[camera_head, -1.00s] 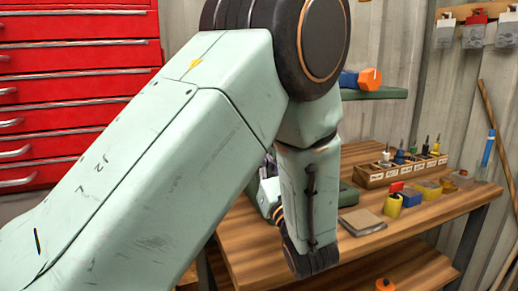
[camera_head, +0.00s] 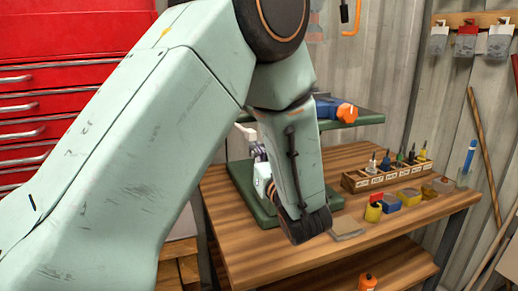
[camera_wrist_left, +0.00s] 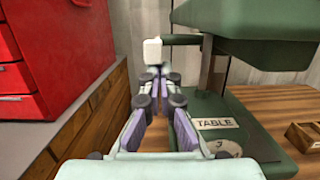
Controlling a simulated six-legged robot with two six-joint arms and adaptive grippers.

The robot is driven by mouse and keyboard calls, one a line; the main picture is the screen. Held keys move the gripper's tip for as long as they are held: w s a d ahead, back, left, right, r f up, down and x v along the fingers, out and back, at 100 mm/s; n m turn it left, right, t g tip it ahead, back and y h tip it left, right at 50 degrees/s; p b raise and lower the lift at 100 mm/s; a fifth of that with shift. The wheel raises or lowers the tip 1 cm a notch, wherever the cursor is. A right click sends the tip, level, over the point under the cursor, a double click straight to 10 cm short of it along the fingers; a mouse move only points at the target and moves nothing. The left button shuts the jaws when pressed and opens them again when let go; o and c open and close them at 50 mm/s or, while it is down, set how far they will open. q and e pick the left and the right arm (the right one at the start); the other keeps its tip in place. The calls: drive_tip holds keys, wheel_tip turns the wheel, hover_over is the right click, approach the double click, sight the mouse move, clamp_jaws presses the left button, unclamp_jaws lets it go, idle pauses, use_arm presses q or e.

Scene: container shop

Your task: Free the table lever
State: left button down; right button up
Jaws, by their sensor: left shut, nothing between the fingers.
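The lever's white block-like knob (camera_wrist_left: 152,50) stands just beyond my left fingertips in the left wrist view, with a dark rod running right from it to the green machine's column. The knob (camera_head: 246,131) also shows beside my arm in the head view. My left gripper (camera_wrist_left: 154,80) is shut and empty, its fingertips just below the knob in the picture; I cannot tell whether they touch it. In the head view my forearm hides most of this gripper (camera_head: 261,165). A plate reading TABLE (camera_wrist_left: 217,123) sits on the green base (camera_wrist_left: 250,135). My right gripper is out of view.
The machine stands on a wooden bench (camera_head: 290,250). A rack of small tools (camera_head: 385,175), a yellow pot (camera_head: 373,212) and a flat pad (camera_head: 347,227) lie to its right. A red drawer cabinet (camera_wrist_left: 45,60) stands close on the left.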

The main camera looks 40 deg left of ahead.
use_arm(q)
drive_tip(key=shift+s+r+p, duration=0.15)
drive_tip(key=shift+r+p, duration=0.4)
drive_tip(key=shift+r, duration=0.7)
drive_tip(key=shift+r+p, duration=0.1)
drive_tip(key=shift+p, duration=0.2)
drive_tip(key=shift+d, duration=0.15)
